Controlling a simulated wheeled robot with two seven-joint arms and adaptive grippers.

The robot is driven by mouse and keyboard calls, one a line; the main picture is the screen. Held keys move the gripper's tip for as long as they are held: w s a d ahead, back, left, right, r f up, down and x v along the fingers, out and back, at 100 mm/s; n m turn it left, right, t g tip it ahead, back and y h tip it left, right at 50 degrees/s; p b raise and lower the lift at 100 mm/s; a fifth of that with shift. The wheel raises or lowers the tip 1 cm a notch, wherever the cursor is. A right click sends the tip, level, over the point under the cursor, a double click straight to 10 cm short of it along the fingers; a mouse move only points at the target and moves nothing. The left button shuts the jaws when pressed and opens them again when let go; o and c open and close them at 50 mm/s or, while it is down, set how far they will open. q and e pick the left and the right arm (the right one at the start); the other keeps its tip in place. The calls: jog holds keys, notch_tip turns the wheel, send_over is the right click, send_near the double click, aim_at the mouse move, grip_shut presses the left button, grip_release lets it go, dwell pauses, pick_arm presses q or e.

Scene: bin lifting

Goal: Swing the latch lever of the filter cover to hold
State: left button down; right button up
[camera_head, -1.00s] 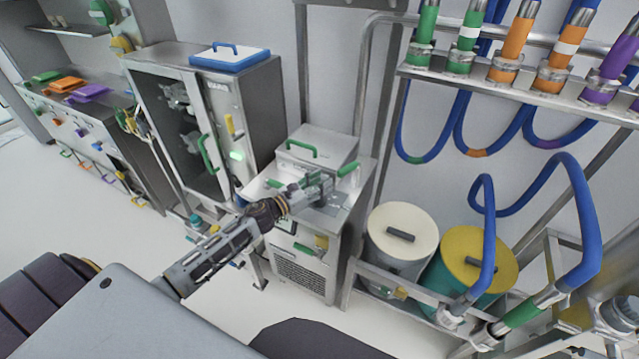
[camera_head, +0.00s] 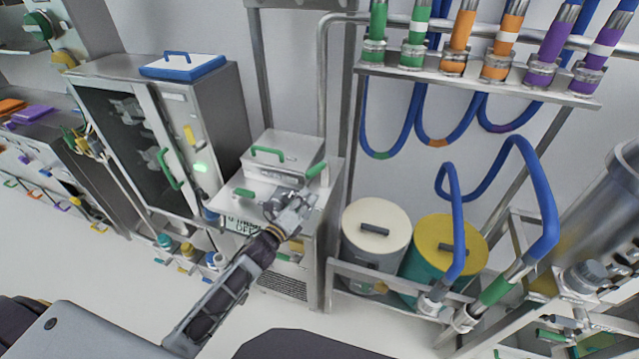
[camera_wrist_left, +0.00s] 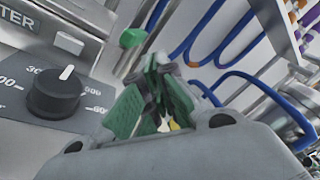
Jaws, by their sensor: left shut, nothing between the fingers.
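A steel unit (camera_head: 228,192) stands at the centre of the head view. Its lidded box has a green handle (camera_head: 268,152). One green-gripped lever (camera_head: 317,175) is at the box's right end and another green grip (camera_head: 244,193) lies at the left on the unit's top. Which one is the filter cover's latch lever, I cannot tell. My left gripper (camera_head: 296,203) is shut and empty over the right part of the unit's top, hiding what is behind it. In the left wrist view its green-padded fingers (camera_wrist_left: 158,95) are together, with a green grip (camera_wrist_left: 132,37) beyond them. My right gripper is not in view.
A black dial knob (camera_wrist_left: 54,93) sits left of the fingers in the left wrist view. A glass-door cabinet (camera_head: 125,130) stands left of the unit. Drums with white (camera_head: 376,228) and yellow (camera_head: 450,245) lids and blue hoses (camera_head: 545,190) are to the right.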

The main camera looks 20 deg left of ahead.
pick_arm(q)
jog(key=d+n, duration=0.1)
jog(key=n, duration=0.2)
jog(key=s+d+n+y, duration=0.1)
jog(key=n, duration=0.1)
jog(key=s+d+n+y, duration=0.1)
jog(key=n, duration=0.2)
jog(key=shift+d+f+n+b, duration=0.3)
jog(key=shift+d+f+b, duration=0.05)
jog(key=shift+d+b, duration=0.05)
jog(key=shift+w, duration=0.1)
jog(key=w+a+p, duration=0.2)
jog(key=w, duration=0.9)
jog(key=shift+w, duration=0.15)
dwell(0.4)
jog(key=shift+a+m+h, duration=0.35)
jog(key=shift+m+h, duration=0.15)
jog(key=shift+h, duration=0.1)
dwell(0.9)
